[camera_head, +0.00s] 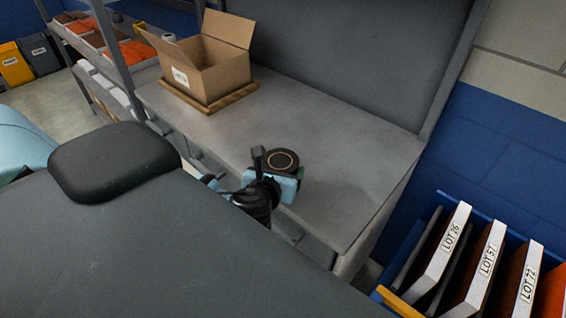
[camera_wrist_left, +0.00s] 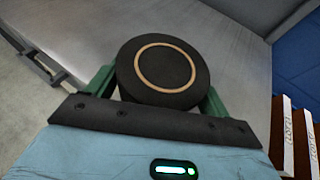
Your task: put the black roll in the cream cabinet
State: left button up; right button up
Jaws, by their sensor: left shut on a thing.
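The black roll (camera_head: 283,160) is a short dark cylinder with a tan ring on its end face. In the left wrist view the roll (camera_wrist_left: 164,70) sits between the two green fingers of my left gripper (camera_wrist_left: 158,95), which is shut on it. In the head view my left gripper (camera_head: 284,176) holds the roll at the front edge of the grey workbench. I cannot tell how far the roll is above the bench top. No cream cabinet can be made out in either view. My right gripper is not in view.
An open cardboard box (camera_head: 207,66) stands on a wooden board at the back left of the grey workbench (camera_head: 350,165). A blue rack with labelled panels (camera_head: 440,255) stands at the lower right. The bench's middle and right are clear.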

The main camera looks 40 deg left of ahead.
pick_arm(q)
jog(key=s+d+r+m+h, duration=0.1)
jog(key=d+r+m+h, duration=0.1)
jog(key=d, duration=0.3)
jog(key=s+d+r+m+t+h, duration=0.1)
jog(key=s+d+m+h, duration=0.1)
jog(key=d, duration=0.4)
jog(key=shift+s+r+m+h, duration=0.15)
jog(key=shift+r+m+h, duration=0.2)
jog(key=shift+h, duration=0.35)
